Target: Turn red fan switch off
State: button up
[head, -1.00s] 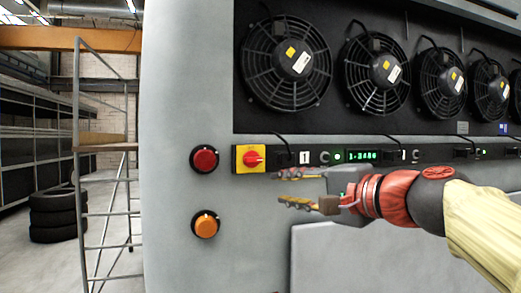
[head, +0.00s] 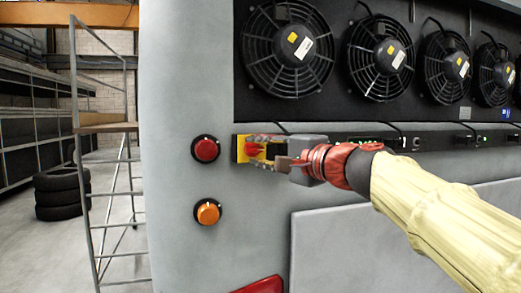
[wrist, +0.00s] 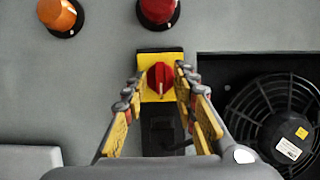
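The red fan switch (wrist: 160,77) is a red rotary knob on a yellow square plate (wrist: 146,94), seen in the wrist view between my fingertips. In the head view the red knob (head: 254,150) shows at the left end of the black strip, partly covered by my fingers. My gripper (head: 258,150) is in front of the plate with its fingers spread to either side of the knob. In the wrist view my gripper (wrist: 158,80) is open, with gaps between both fingers and the knob. Whether the fingertips reach past the knob's face is hard to tell.
A red round light (head: 206,149) and an orange round light (head: 208,212) stick out of the grey panel to the left. Several black fans (head: 289,50) sit in a recess above. A metal ladder frame (head: 105,150) and stacked tyres (head: 62,193) stand at far left.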

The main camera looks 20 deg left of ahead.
jog(key=shift+c, duration=0.3)
grip_shut()
dwell(0.5)
jog(key=n, duration=0.1)
jog(key=n+h+p, duration=0.1)
jog(key=n, duration=0.1)
jog(key=shift+r+g, duration=0.25)
jog(key=shift+g, duration=0.05)
jog(key=n+h, duration=0.1)
jog(key=n+h+p, duration=0.1)
jog(key=n, duration=0.1)
jog(key=shift+s+a+r+n, duration=0.1)
jog(key=shift+s+n, duration=0.05)
jog(key=shift+n, duration=0.15)
jog(key=n+h+p, duration=0.1)
jog(key=n, duration=0.1)
jog(key=n+h, duration=0.1)
jog(key=n, duration=0.1)
jog(key=shift+s+a+h+p, duration=0.1)
jog(key=shift+a+h+p, duration=0.1)
jog(key=shift+h+p, duration=0.15)
jog(key=shift+n+t+h, duration=0.7)
jog(key=shift+n+h, duration=0.15)
jog(key=shift+n, duration=0.55)
